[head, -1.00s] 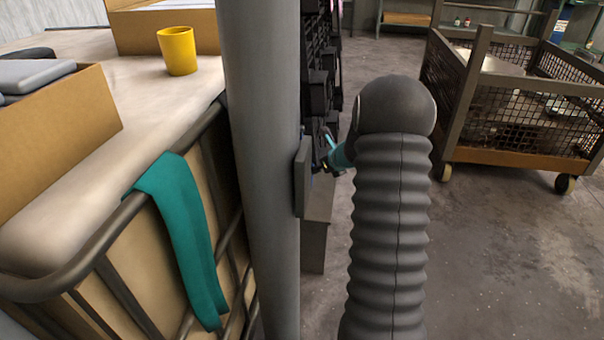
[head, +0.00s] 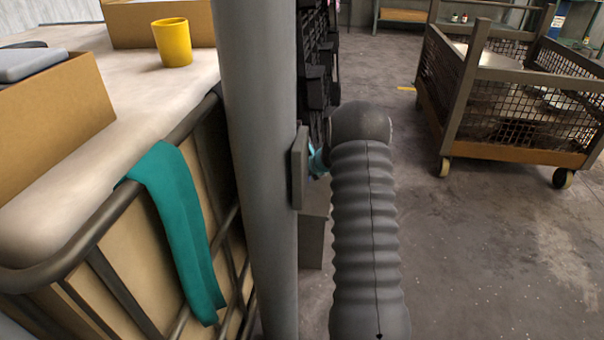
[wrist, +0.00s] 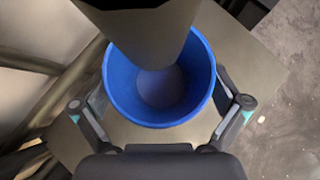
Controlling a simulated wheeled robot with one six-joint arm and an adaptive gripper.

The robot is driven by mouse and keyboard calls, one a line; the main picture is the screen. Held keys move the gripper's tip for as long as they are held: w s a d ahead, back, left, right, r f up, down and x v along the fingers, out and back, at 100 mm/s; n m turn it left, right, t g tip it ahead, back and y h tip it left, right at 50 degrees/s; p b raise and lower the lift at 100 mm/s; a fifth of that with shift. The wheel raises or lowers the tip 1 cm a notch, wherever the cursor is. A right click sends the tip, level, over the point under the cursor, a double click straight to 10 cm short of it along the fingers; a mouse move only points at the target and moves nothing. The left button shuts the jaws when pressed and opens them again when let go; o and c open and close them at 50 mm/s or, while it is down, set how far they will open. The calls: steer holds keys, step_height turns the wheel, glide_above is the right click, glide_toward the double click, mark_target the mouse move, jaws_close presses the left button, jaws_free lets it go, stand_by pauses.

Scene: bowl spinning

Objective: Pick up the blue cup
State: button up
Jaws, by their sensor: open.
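The blue cup (wrist: 150,100) shows in the wrist view, seen from above with its round mouth open towards the camera. It stands on a flat brownish surface (wrist: 262,75). My gripper (wrist: 161,88) is open, with one finger on each side of the cup. The fingertips are close to the cup's wall; I cannot tell whether they touch it. A dark grey rounded shape covers the cup's far rim. In the head view the cup is hidden, and only a bit of my gripper (head: 318,161) shows beside the grey column.
A yellow cup (head: 172,42) stands on the pale bench top (head: 140,95) at left, near cardboard boxes (head: 60,110). A teal cloth (head: 178,225) hangs over the rail. A mesh cart (head: 520,155) stands at right. The floor (head: 480,260) between is clear.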

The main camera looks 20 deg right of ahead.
mark_target(302, 161)
steer(key=shift+w+f, duration=0.15)
steer(key=shift+w, duration=0.05)
steer(key=c, duration=1.4)
steer(key=shift+r+p, duration=0.45)
steer(key=shift+r, duration=0.9)
steer(key=shift+r+p, duration=0.3)
steer(key=shift+r, duration=0.65)
steer(key=d+r, duration=0.1)
steer(key=d, duration=0.1)
steer(key=d+r+p, duration=0.1)
steer(key=d+r, duration=0.1)
steer(key=d, duration=0.1)
steer(key=d+r+p, duration=0.1)
steer(key=d, duration=0.1)
steer(key=shift+s+d+r, duration=0.15)
steer(key=shift+s+d, duration=0.05)
steer(key=shift+d, duration=0.2)
steer(key=shift+s+d+r+p, duration=0.1)
steer(key=shift+d+r, duration=0.25)
steer(key=shift+d, duration=0.25)
steer(key=shift+d+r+p, duration=0.1)
steer(key=shift+d+r, duration=0.25)
steer(key=shift+d, duration=0.25)
steer(key=shift+s+d+r+p, duration=0.1)
steer(key=shift+d+r, duration=0.25)
steer(key=shift+d, duration=0.25)
steer(key=shift+d, duration=0.1)
